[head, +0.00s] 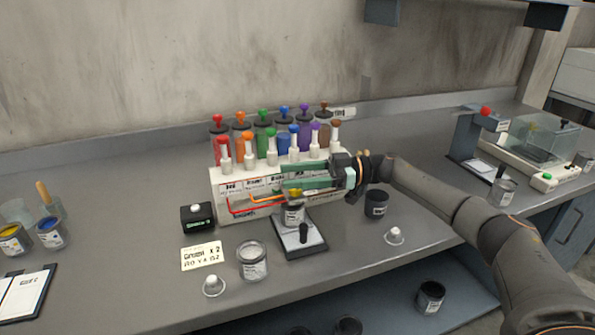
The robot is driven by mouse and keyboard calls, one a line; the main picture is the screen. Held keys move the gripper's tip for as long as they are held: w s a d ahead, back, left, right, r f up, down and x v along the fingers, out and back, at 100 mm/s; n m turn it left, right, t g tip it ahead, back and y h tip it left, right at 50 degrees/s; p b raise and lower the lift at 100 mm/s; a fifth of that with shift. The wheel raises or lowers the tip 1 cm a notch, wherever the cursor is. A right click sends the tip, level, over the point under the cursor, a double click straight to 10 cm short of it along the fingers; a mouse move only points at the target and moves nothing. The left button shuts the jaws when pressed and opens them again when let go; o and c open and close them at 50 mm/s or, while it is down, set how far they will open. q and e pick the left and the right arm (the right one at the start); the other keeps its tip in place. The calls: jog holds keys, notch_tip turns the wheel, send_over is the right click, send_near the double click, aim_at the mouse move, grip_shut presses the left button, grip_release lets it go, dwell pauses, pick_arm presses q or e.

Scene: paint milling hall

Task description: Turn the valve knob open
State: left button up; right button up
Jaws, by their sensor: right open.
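A white paint dispenser (232,200) stands on the bench with coloured knobs on white valve stems along its front edge. These include a red knob (223,139), an orange knob (247,135), a green knob (271,132) and a brown knob (336,123). Which one the task means cannot be told. My right gripper (281,178) reaches in from the right, pointing left, in front of the dispenser's label panel. Its two pale green fingers are apart with no object seen between them, and they appear lower than the knobs. My left gripper is not in view.
A small can (293,215) stands on a black-framed scale (302,240) below the gripper. A glass jar (252,262), a black box (196,217), a note card (201,256) and a dark can (376,203) stand around it.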

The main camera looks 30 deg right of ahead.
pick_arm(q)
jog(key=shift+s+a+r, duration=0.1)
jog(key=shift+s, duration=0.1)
pick_arm(e)
jog(key=s+a+r, duration=0.6)
jog(key=s+r, duration=0.3)
jog(key=s, duration=0.2)
jog(key=shift+s+a, duration=0.15)
jog(key=shift+a, duration=0.25)
jog(key=shift+f, duration=0.1)
